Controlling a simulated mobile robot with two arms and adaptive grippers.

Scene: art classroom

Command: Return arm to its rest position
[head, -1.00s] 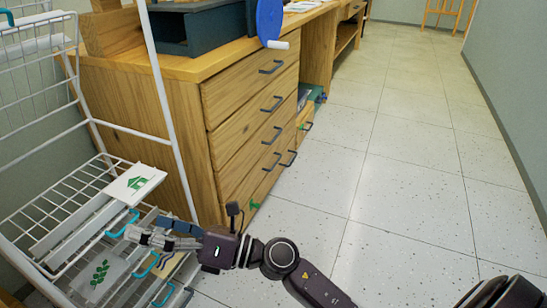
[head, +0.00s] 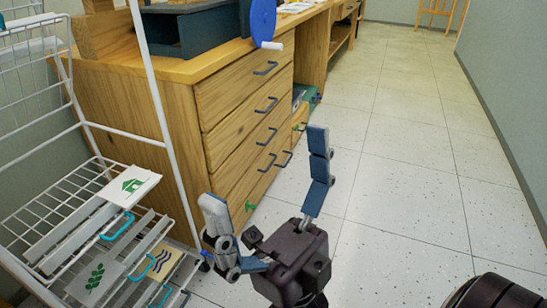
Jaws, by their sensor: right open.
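My right gripper (head: 262,168) is at the lower middle of the head view, with its two blue-grey fingers spread wide and pointing up and away. Nothing is between the fingers. It is to the right of the white wire rack (head: 20,215) and in front of the wooden drawer cabinet (head: 135,150). It appears clear of the rack's trays; whether its left finger is close to the rack edge is hard to judge. My left gripper is not in view.
The rack holds cards with a green house (head: 130,185), a leaf (head: 95,277) and wavy lines (head: 163,262), near teal handles (head: 118,228). Open tiled floor (head: 400,190) lies to the right.

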